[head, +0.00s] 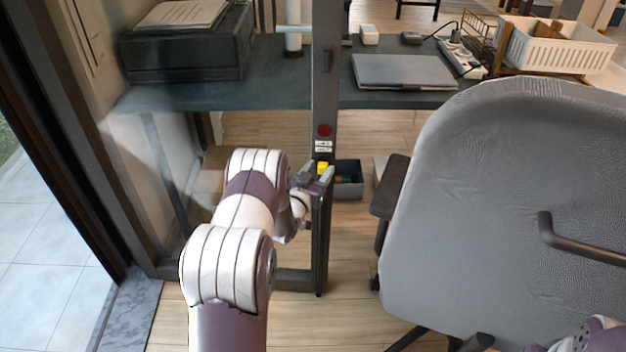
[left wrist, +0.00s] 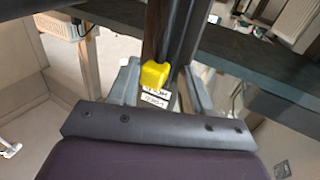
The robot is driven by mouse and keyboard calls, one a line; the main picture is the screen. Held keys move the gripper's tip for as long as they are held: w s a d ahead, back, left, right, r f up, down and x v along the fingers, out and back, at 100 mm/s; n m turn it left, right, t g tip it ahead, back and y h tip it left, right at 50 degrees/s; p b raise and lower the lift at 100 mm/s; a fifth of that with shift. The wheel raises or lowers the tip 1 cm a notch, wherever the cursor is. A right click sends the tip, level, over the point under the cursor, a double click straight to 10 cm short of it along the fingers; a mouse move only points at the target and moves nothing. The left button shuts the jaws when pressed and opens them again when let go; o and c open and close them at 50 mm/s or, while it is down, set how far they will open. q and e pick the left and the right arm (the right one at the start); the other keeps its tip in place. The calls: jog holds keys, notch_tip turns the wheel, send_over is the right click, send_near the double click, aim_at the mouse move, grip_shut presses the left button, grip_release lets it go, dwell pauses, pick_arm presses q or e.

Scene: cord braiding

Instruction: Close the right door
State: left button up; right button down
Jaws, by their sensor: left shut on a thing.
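The door is a glass leaf in a dark frame, and its upright edge stile (head: 324,85) stands in the middle of the head view. The stile carries a red button (head: 324,130), white labels (head: 323,146) and a yellow piece (head: 322,167). My left gripper (head: 318,180) is shut on the stile at the yellow piece. In the left wrist view the fingers of my left gripper (left wrist: 160,88) lie either side of the dark stile, with the yellow piece (left wrist: 154,75) and labels (left wrist: 158,100) between them. My right gripper is not in view.
A grey office chair (head: 500,190) stands close on the right, its armrest (head: 391,185) near the door edge. Behind is a dark desk (head: 285,75) with a laptop (head: 403,70), a black box (head: 190,55) and a white basket (head: 555,45). A small bin (head: 348,185) sits on the floor.

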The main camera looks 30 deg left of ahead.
pick_arm(q)
jog(key=shift+d+r+m+h+p, duration=0.3)
jog(key=shift+d+r+h, duration=0.1)
jog(key=shift+r, duration=0.1)
jog(key=shift+c, duration=1.3)
jog(key=shift+o, duration=0.2)
jog(key=s+d+m+h+p, duration=0.1)
jog(key=s+d+h+p, duration=0.1)
jog(key=s, duration=1)
jog(key=shift+s+d+f+m+h+p, duration=0.15)
jog(key=shift+d+f+m+h+p, duration=0.25)
jog(key=shift+d+p, duration=0.3)
jog(key=shift+s+f, duration=0.15)
jog(key=s+d+m+h+p, duration=0.1)
jog(key=s+m+h+p, duration=0.1)
jog(key=s, duration=1.2)
jog(key=shift+s+g+h, duration=0.15)
jog(key=shift+g+h, duration=0.25)
jog(key=shift+h, duration=0.3)
